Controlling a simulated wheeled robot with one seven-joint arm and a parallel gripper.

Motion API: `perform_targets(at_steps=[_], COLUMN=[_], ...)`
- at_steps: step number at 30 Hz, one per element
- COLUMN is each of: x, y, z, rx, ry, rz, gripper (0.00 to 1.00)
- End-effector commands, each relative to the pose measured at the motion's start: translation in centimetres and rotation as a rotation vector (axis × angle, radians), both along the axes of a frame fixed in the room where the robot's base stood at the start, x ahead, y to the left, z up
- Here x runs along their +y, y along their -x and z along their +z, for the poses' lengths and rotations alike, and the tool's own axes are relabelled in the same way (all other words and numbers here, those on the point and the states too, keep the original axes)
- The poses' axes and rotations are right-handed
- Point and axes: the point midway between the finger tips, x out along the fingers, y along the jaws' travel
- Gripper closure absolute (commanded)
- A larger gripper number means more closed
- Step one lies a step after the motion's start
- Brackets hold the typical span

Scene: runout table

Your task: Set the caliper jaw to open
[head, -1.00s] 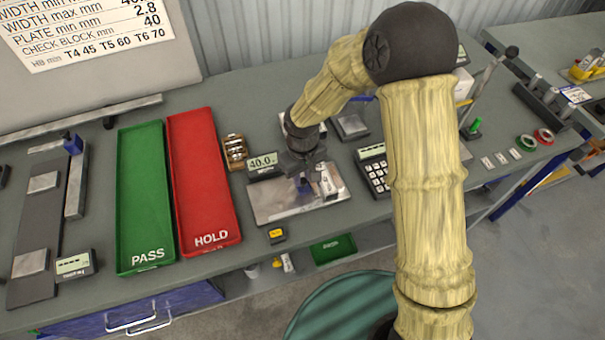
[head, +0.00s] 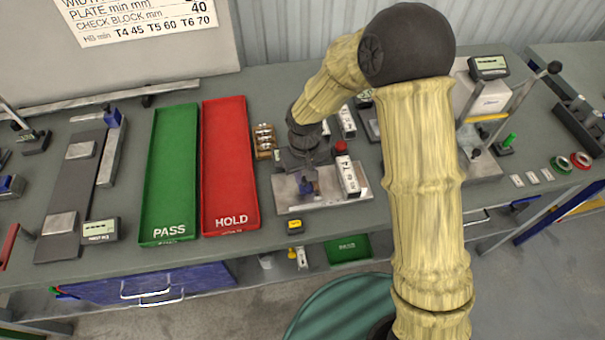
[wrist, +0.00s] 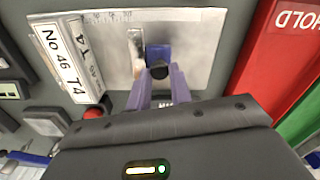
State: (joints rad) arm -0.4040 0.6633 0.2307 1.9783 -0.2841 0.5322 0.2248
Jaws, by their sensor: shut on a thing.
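The caliper is a bright metal plate (head: 325,204) on the bench, with a scale along one edge in the wrist view (wrist: 205,30). Its sliding jaw carries a blue piece with a dark knob (wrist: 158,58); a pale upright jaw piece (wrist: 137,50) stands beside it. My gripper (head: 308,186) is down over the plate. In the wrist view its purple fingers (wrist: 158,78) are closed on the knob. A white block marked No 46 T4 (head: 348,177) lies at the plate's right end, apart from the jaw; it also shows in the wrist view (wrist: 67,62).
The green PASS tray (head: 168,180) and red HOLD tray (head: 229,170) lie left of the plate, both empty. A small yellow item (head: 295,226) sits at the bench's front edge. A red knob (head: 341,147) stands behind the block. A wooden rack (head: 264,141) stands behind left.

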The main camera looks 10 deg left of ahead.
Motion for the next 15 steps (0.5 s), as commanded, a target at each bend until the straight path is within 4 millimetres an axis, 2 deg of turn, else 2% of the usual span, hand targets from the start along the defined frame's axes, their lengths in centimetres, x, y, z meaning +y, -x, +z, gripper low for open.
perform_targets(at_steps=[6, 7, 10, 15], x=[0.39, 0.40, 0.40, 0.30], y=[0.11, 0.12, 0.14, 0.11], z=[0.09, 0.09, 0.08, 0.05], rx=[-0.002, -0.002, -0.002, -0.001], ry=[-0.005, -0.006, -0.005, -0.003], rz=[0.006, 0.007, 0.008, 0.006], gripper=[1.00, 0.77, 0.57, 0.57])
